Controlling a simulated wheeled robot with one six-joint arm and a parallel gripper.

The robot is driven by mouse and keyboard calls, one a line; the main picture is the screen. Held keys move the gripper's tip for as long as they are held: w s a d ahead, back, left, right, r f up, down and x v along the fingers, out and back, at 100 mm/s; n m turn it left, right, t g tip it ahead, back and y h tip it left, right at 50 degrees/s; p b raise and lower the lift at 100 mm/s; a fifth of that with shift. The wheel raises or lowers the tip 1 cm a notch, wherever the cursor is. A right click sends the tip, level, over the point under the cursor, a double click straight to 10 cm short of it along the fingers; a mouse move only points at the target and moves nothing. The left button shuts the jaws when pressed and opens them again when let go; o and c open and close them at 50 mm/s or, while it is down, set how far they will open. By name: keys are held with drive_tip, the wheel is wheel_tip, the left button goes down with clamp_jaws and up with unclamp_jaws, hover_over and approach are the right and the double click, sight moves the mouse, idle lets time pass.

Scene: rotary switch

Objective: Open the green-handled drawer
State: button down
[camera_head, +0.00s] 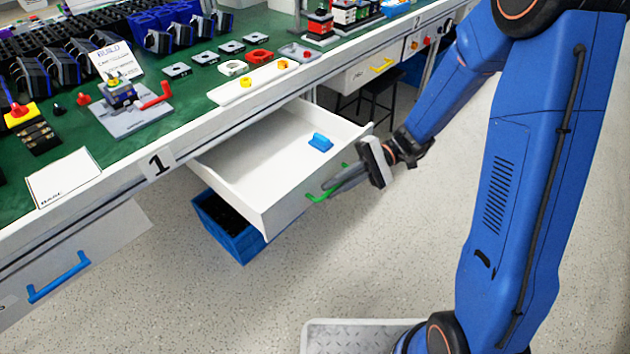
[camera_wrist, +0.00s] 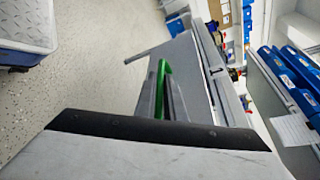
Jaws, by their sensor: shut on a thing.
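The white drawer (camera_head: 262,178) with the green handle (camera_head: 318,196) is pulled well out from under the workbench. A small blue block (camera_head: 320,142) lies inside it, and the rest of the drawer floor that shows is bare. My gripper (camera_head: 338,187) is at the drawer's front, with its fingers shut on the green handle. In the wrist view the green handle (camera_wrist: 165,80) shows between the fingers (camera_wrist: 164,98), in front of the drawer front. The fingers partly hide the handle in both views.
The workbench (camera_head: 190,113) holds several parts and a BUILD card above the drawer. A blue bin (camera_head: 228,228) stands on the floor below it. A blue-handled drawer (camera_head: 60,275) is at lower left and a yellow-handled drawer (camera_head: 362,72) farther back. The floor before the drawer is clear.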

drive_tip(key=shift+s+d, duration=0.6)
drive_tip(key=shift+d, duration=0.15)
drive_tip(key=c, duration=2.1)
unclamp_jaws()
drive_tip(key=v, duration=1.7)
drive_tip(key=shift+w+d+r, duration=0.1)
drive_tip(key=shift+w+d, duration=0.05)
drive_tip(key=shift+w, duration=0.05)
drive_tip(key=shift+s+r, duration=0.1)
